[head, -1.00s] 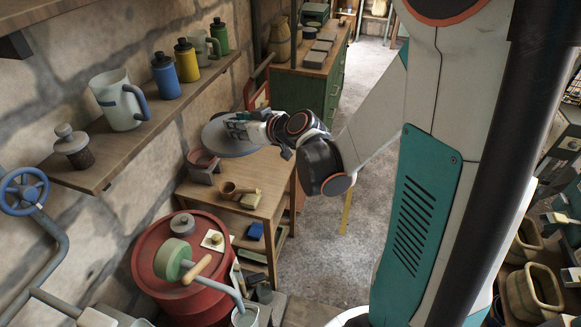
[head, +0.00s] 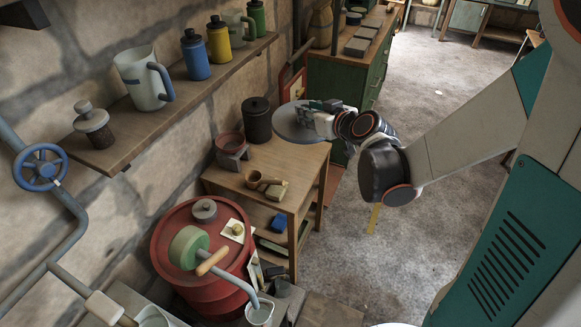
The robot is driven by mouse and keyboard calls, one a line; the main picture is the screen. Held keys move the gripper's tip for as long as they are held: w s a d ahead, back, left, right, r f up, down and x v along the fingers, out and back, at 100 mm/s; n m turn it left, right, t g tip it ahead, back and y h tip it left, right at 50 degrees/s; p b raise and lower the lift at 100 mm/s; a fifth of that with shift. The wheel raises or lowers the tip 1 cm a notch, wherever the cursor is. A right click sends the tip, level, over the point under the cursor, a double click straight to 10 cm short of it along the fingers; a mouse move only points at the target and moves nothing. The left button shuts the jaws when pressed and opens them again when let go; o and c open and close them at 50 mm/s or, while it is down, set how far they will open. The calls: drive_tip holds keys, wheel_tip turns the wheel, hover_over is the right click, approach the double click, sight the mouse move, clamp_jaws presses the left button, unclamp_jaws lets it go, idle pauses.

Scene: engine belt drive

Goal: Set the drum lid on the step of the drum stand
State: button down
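The drum lid (head: 291,124) is a flat grey disc in the head view, above the back right part of the small wooden table. My gripper (head: 312,113) is at the right side of the lid and appears shut on it; its fingertips are small and partly hidden. The lid looks roughly level.
A dark lidded canister (head: 257,122) stands just left of the lid. A red drum (head: 205,280) stands in front. A wall shelf (head: 130,143) holds several bottles and a jug.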

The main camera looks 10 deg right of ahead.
drive_tip(key=w+f+y+b, duration=0.1)
drive_tip(key=w+f+b, duration=0.3)
drive_tip(key=w+f, duration=0.25)
drive_tip(key=n+g+y+b, duration=0.2)
drive_tip(key=n+y+b, duration=0.1)
drive_tip(key=b, duration=0.6)
hover_over(290, 168)
drive_tip(key=f, duration=2.4)
drive_tip(key=shift+d+f, duration=0.3)
drive_tip(key=shift+f, duration=0.1)
drive_tip(key=shift+s+a+f+b, duration=0.15)
drive_tip(key=shift+f+b, duration=0.35)
drive_tip(key=shift+f, duration=0.1)
drive_tip(key=shift+f+h+b, duration=0.3)
drive_tip(key=shift+f+b, duration=0.25)
drive_tip(key=shift+f, duration=0.95)
drive_tip(key=shift+f, duration=0.15)
drive_tip(key=shift+f, duration=0.1)
drive_tip(key=c, duration=1.3)
unclamp_jaws()
